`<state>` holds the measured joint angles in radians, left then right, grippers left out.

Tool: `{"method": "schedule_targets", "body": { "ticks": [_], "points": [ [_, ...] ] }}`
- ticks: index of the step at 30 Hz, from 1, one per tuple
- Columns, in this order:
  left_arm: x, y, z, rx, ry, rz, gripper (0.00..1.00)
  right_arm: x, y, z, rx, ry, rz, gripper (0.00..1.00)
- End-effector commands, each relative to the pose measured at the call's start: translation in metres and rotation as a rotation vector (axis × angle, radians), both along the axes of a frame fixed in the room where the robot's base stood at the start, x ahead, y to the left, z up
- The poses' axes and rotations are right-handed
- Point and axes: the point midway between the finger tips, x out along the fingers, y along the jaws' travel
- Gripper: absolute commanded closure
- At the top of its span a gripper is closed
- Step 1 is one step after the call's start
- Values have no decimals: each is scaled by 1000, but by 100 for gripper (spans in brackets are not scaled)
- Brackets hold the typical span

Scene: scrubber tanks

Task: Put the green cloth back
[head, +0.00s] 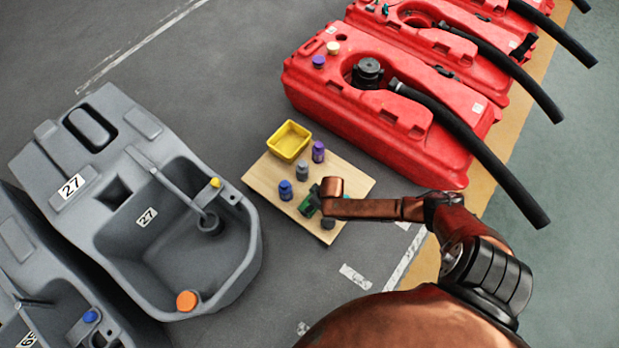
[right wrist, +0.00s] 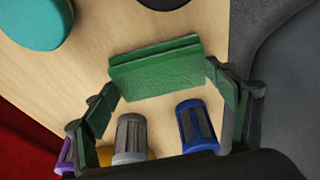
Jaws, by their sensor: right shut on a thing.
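My right gripper (head: 312,202) is low over the wooden board (head: 350,176), near its front right part. In the right wrist view, my right gripper (right wrist: 158,84) is shut on the green cloth (right wrist: 155,68), a folded flat slab that spans between its green-padded fingers. The board's pale surface shows behind the cloth. I cannot tell whether the cloth touches the board. In the head view, the arm and gripper hide most of the cloth, and the green there cannot be told apart from the finger pads. My left gripper is not in view.
On the board stand a yellow bin (head: 289,141), a purple bottle (head: 318,152), a grey one (head: 302,171), a blue one (head: 286,190) and a dark round item (head: 328,223). Grey tank 27 (head: 240,235) is left; a red tank (head: 380,120) with a black hose is behind right.

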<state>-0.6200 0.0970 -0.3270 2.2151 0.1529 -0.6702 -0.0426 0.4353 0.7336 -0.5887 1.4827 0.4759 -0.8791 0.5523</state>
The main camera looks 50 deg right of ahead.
Motion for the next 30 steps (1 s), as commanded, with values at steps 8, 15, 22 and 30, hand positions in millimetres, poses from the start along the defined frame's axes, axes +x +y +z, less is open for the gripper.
{"method": "schedule_targets", "body": {
  "ticks": [8,15,22,30],
  "points": [
    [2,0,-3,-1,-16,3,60,1,1,-3,1,-2,0,47],
    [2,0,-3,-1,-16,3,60,1,0,-3,1,-2,0,6],
    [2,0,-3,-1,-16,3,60,0,0,-3,0,-2,0,4],
    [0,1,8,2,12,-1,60,-1,0,8,0,-4,0,4]
  ]
}}
